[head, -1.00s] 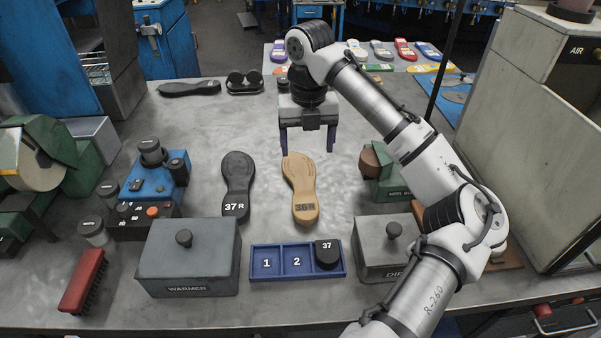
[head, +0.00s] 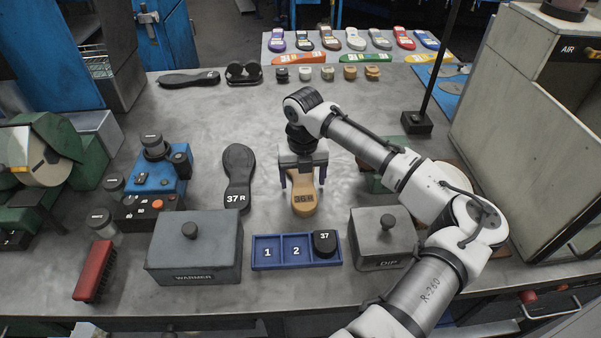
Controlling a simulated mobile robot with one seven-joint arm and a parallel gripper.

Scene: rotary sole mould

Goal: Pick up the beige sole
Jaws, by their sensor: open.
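The beige sole (head: 304,203), marked 36 R, lies on the grey bench in the middle of the head view. Its toe half is hidden under my gripper. My gripper (head: 303,184) is open and points down over the sole, with one finger at each side of it. I cannot tell how far the fingertips are above the bench or whether they touch the sole.
A black sole (head: 238,175), marked 37 R, lies to the left. A blue tray (head: 297,266) holding a black piece marked 37 is in front, between the warmer box (head: 195,249) and the dip box (head: 383,243).

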